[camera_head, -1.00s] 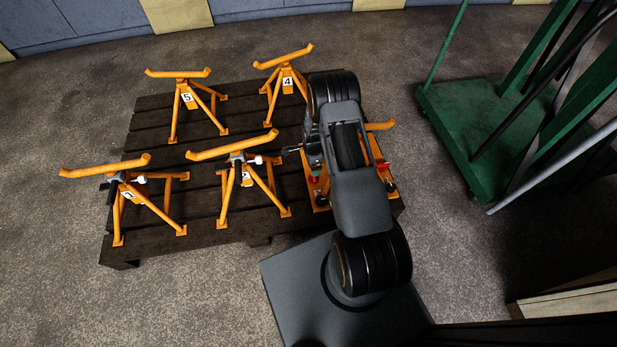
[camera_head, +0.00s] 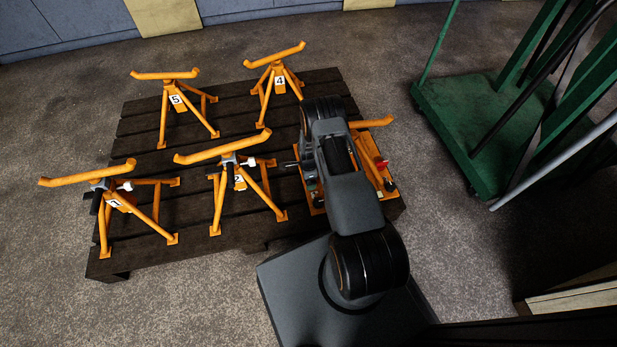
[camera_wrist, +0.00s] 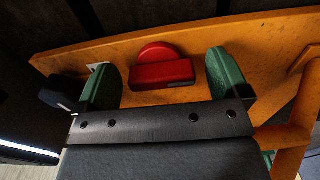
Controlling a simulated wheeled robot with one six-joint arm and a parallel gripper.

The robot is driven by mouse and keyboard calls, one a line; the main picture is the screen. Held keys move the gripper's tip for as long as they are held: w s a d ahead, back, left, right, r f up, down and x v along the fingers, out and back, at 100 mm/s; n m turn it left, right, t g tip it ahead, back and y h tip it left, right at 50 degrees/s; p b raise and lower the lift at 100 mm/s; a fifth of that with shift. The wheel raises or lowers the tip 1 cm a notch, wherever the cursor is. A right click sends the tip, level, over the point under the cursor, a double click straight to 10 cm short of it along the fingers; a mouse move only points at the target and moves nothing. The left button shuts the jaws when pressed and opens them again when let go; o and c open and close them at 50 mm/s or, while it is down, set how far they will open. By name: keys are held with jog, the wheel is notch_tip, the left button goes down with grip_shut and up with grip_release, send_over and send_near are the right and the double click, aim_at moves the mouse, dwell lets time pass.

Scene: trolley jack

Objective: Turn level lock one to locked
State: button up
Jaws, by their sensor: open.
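A red knob (camera_wrist: 163,72) with a bar-shaped front and a round back sits on an orange plate (camera_wrist: 270,40) in the wrist view. I cannot tell from a label whether it is level lock one, nor its locked position. My gripper (camera_wrist: 165,84) is open, its green fingers on either side of the knob, with a visible gap on each side. A red part (camera_head: 381,163) shows on that stand, right of my arm.
Other orange stands, numbered 1 (camera_head: 113,203), 2 (camera_head: 238,180), 4 (camera_head: 280,82) and 5 (camera_head: 175,99), stand on a dark wooden pallet (camera_head: 137,130). A green trolley (camera_head: 470,125) with upright posts is at the right. Bare floor lies left of the pallet.

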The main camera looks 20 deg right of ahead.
jog(key=shift+c, duration=0.2)
jog(key=c, duration=0.9)
jog(key=shift+m, duration=0.3)
jog(key=shift+m+b, duration=0.55)
jog(key=shift+m, duration=0.35)
jog(key=shift+w+d+m+b, duration=0.15)
jog(key=shift+m+b, duration=0.35)
jog(key=shift+m, duration=1.2)
